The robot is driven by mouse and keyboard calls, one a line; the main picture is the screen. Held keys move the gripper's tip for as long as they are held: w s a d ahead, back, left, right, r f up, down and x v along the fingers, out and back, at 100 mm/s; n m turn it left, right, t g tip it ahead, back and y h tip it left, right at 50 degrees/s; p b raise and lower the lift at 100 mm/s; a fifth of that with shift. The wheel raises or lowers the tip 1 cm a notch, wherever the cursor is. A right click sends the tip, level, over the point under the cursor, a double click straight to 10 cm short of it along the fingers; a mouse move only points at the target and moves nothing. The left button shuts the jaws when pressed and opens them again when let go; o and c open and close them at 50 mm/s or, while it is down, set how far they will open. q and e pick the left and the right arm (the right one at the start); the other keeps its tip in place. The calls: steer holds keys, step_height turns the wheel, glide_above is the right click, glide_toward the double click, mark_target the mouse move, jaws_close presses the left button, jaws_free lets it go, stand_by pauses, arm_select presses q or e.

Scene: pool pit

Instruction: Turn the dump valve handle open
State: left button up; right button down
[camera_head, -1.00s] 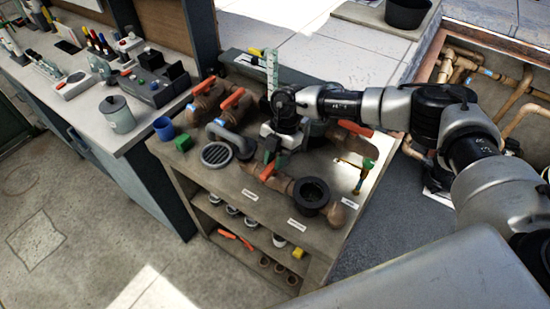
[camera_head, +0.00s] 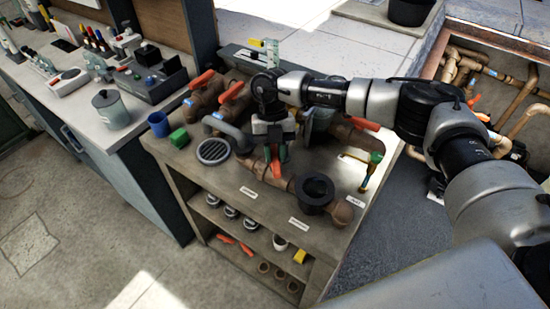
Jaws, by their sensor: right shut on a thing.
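The dump valve handle (camera_head: 276,166) is a red-orange lever on a brown pipe with a black round flange (camera_head: 314,191), on the bench top. The handle points toward the front of the bench, across the pipe. My right gripper (camera_head: 274,148) comes down from above and is shut on the handle, hiding its upper part and the valve body. The left gripper is not in view.
Other brown pipes with red handles (camera_head: 231,91) stand behind and left. A thin brass pipe with a green part (camera_head: 375,160) stands at the right.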

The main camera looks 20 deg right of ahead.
steer(key=n+h+b, duration=0.1)
steer(key=n+b, duration=0.1)
steer(key=n, duration=0.1)
steer(key=n+h+b, duration=0.1)
steer(key=n+b, duration=0.2)
steer(key=shift+a+f+h, duration=0.15)
steer(key=shift+h, duration=0.15)
steer(key=shift+n+t+h+b, duration=0.45)
steer(key=shift+n+b, duration=1.15)
steer(key=shift+n, duration=0.4)
steer(key=shift+r, duration=0.2)
steer(key=c, duration=1)
jaws_free()
steer(key=shift+w+a+r, duration=0.1)
steer(key=shift+r, duration=0.2)
steer(key=b+v, duration=0.1)
steer(key=v, duration=0.9)
steer(key=shift+a, duration=0.15)
